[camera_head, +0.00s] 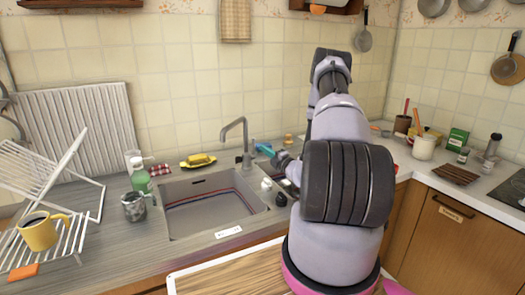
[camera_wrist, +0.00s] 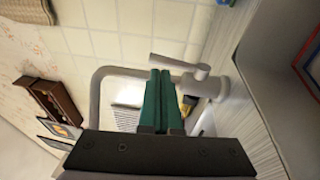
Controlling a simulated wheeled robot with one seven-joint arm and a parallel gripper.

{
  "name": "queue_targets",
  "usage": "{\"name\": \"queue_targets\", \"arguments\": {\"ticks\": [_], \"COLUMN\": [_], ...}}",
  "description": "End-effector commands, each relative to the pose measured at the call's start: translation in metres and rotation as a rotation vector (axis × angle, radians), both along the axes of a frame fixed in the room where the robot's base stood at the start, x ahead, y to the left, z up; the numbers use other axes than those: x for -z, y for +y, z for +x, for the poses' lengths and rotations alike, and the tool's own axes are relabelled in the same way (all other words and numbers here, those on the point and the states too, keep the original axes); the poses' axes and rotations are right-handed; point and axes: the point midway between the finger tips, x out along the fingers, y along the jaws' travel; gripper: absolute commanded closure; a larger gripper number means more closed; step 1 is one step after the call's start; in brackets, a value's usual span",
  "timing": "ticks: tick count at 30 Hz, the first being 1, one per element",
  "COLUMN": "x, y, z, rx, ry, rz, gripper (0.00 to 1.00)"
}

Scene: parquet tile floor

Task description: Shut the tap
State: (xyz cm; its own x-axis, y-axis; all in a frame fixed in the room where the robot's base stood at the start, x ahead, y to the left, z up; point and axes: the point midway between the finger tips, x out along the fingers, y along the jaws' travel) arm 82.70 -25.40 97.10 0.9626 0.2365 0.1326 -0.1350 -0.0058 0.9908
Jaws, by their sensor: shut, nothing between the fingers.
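The grey tap (camera_head: 244,142) stands at the back edge of the sink (camera_head: 176,188), its curved spout over the basin. In the wrist view the tap's spout (camera_wrist: 97,95) bends on the left, and its lever handle (camera_wrist: 178,63) sticks out from the tap body (camera_wrist: 215,88). My gripper (camera_head: 265,149) is just right of the tap, its teal fingers pressed together and empty. In the wrist view the gripper's fingertips (camera_wrist: 160,74) appear close to the lever's free end; whether they touch it I cannot tell. I cannot make out running water.
A yellow sponge (camera_head: 198,161) lies behind the sink. A green-labelled bottle (camera_head: 142,182) and a metal cup (camera_head: 133,206) stand left of the basin. A dish rack (camera_head: 70,240) with a yellow mug (camera_head: 40,234) is farther left. My arm hides the counter right of the sink.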

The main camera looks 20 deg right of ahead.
Motion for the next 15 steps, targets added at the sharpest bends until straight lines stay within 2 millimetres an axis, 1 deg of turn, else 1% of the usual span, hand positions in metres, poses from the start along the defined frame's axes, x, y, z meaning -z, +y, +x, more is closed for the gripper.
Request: {"name": "queue_targets", "arguments": {"ticks": [1, 3, 9, 12, 15], "x": [0.001, 0.001, 0.002, 0.002, 0.002], "y": [-0.005, -0.008, -0.017, -0.02, -0.023], "z": [-0.011, -0.026, -0.065, -0.08, -0.09], "rx": [0.005, 0.005, 0.005, 0.004, 0.003], "ry": [0.004, 0.004, 0.004, 0.002, 0.002], "rz": [0.003, 0.004, 0.003, 0.002, 0.001], "gripper": [1.0, 1.0, 1.0, 1.0, 1.0]}}
